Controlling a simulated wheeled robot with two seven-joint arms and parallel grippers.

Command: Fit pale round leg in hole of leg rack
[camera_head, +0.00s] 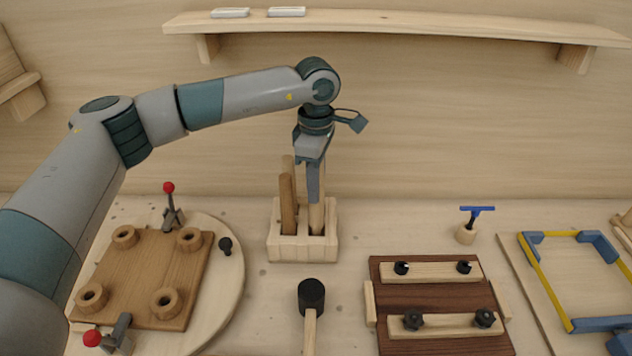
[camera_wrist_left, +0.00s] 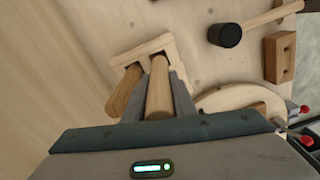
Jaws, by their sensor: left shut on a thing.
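The pale round leg (camera_head: 317,217) stands nearly upright, its lower end at the dark right hole of the wooden leg rack (camera_head: 303,252). That end appears inside the opening; how deep, I cannot tell. My left gripper (camera_head: 314,188) is shut on the leg's upper part from above. In the left wrist view the pale leg (camera_wrist_left: 158,88) lies between the fingers of the left gripper (camera_wrist_left: 160,98) and runs to the rack (camera_wrist_left: 150,48). A darker brown leg (camera_head: 288,205) stands in the rack's left hole, close beside; it also shows in the wrist view (camera_wrist_left: 124,92). My right gripper is not in view.
A brown board with ring sockets (camera_head: 150,270) and red-knobbed clamps sits on a round disc at left. A black-headed mallet (camera_head: 311,296) lies in front of the rack. A dark clamping board (camera_head: 432,272) is at right. A shelf (camera_head: 400,25) spans the back wall.

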